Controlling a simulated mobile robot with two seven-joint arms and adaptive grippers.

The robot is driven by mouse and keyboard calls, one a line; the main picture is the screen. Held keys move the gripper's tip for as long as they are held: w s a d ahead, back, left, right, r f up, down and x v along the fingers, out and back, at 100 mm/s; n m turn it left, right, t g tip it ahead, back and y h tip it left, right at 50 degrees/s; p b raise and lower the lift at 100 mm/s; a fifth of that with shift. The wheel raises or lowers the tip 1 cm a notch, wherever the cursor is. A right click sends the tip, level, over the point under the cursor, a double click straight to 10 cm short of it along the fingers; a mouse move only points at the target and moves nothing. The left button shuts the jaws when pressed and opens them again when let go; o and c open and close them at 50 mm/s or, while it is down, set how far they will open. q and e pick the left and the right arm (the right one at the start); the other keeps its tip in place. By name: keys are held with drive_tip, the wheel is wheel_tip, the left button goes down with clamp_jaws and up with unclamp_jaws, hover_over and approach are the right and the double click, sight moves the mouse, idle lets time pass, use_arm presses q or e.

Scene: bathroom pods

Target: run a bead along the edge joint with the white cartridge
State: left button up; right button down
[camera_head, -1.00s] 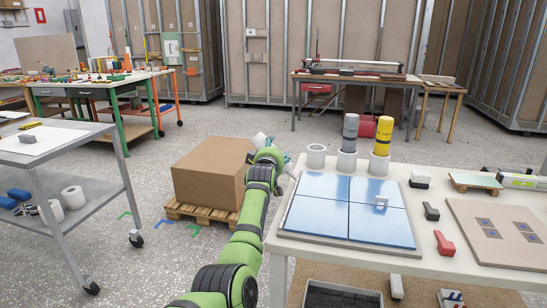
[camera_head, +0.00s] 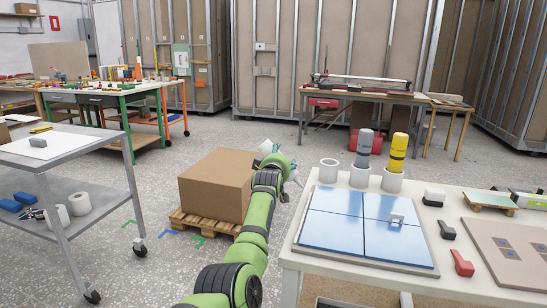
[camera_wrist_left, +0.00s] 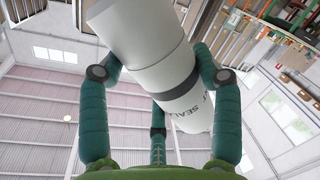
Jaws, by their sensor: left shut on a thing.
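The white cartridge (camera_wrist_left: 150,55) shows large in the left wrist view, with a dark band and lettering. My left gripper (camera_wrist_left: 157,100) is shut on it, its green fingers around the body. In the head view my left gripper (camera_head: 279,163) is beside the table's left end, above the floor near the cardboard box. A white end of the cartridge (camera_head: 266,147) shows there; the rest is mostly hidden behind the gripper. The blue tile panel (camera_head: 365,223), four tiles with thin joints on a grey board, lies on the white table (camera_head: 455,268). My right gripper is out of view.
Grey (camera_head: 364,147) and yellow (camera_head: 398,151) cartridges stand in white holders behind the panel, beside an empty holder (camera_head: 329,171). A cardboard box (camera_head: 217,186) on a pallet is left of the table; a grey cart (camera_head: 65,150) is farther left.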

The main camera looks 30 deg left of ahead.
use_arm(q)
drive_tip(key=shift+w+d+r+p, duration=0.15)
drive_tip(key=shift+d+r+p, duration=0.05)
drive_tip(key=shift+p, duration=0.4)
drive_tip(key=shift+r+p, duration=0.55)
drive_tip(key=shift+r, duration=0.05)
drive_tip(key=shift+a+r+p, duration=0.5)
drive_tip(key=shift+a+p, duration=0.1)
drive_tip(key=shift+a, duration=0.1)
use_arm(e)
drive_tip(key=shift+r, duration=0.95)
use_arm(q)
drive_tip(key=shift+d, duration=0.1)
